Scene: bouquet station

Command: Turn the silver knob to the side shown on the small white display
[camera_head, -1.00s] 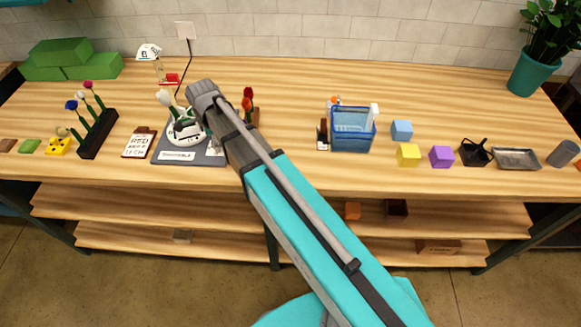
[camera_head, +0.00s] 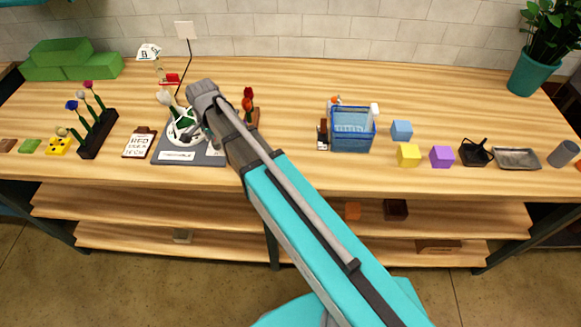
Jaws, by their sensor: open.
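My gripper (camera_head: 207,134) is at the grey turntable base (camera_head: 212,158), left of the middle of the table. My own wrist and forearm cover much of it, and its fingertips are small and partly hidden; the jaws look open. A round white turntable (camera_head: 176,137) with dark and green parts sits on the base, just left of my gripper. I cannot make out a silver knob; it may be hidden behind my arm. A small white square panel (camera_head: 184,30) stands on a thin dark stalk behind the base. Its face shows no readable mark.
A red flower (camera_head: 247,97) stands close behind my arm. A blue basket (camera_head: 352,130) and several blocks are to the right. The table's back middle is clear.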

